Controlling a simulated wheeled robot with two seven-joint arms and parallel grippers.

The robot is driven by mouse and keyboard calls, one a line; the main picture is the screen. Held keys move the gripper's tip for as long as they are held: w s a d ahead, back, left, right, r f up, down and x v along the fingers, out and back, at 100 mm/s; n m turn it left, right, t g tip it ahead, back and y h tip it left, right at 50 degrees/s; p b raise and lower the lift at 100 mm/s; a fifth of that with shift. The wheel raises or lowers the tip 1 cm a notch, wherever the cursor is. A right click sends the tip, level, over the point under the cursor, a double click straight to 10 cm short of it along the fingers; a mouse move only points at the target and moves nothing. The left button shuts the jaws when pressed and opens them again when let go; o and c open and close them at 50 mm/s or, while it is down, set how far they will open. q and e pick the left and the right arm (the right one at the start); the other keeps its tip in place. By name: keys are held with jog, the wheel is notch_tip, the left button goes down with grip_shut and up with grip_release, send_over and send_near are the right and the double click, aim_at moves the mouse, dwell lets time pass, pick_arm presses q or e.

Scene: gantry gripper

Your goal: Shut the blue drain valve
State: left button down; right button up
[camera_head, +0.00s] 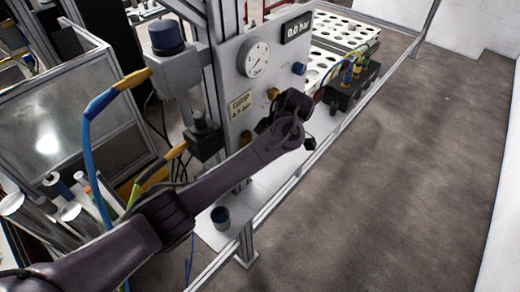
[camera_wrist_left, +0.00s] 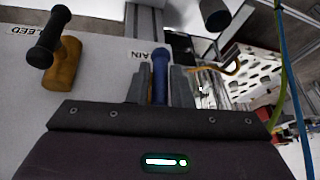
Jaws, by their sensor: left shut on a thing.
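The blue drain valve handle (camera_wrist_left: 159,76) stands between the two fingers of my left gripper (camera_wrist_left: 160,86) in the left wrist view, below a partly covered label ending in "AIN". The fingers are shut on it. In the head view my left gripper (camera_head: 272,118) is against the grey panel (camera_head: 230,75), and the hand and forearm hide the drain valve. The valve's body and exact angle are hidden. My right gripper is in neither view.
A brass valve with a black handle (camera_wrist_left: 48,38) sits beside the drain valve, near a "BLEED" label. Open floor (camera_head: 420,170) lies right.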

pick_arm(q)
jog(key=shift+w+g+y, duration=0.1)
jog(key=shift+g+y, duration=0.2)
jog(key=shift+g, duration=0.2)
jog(key=c, duration=1.4)
grip_release()
jog(key=shift+a, duration=0.1)
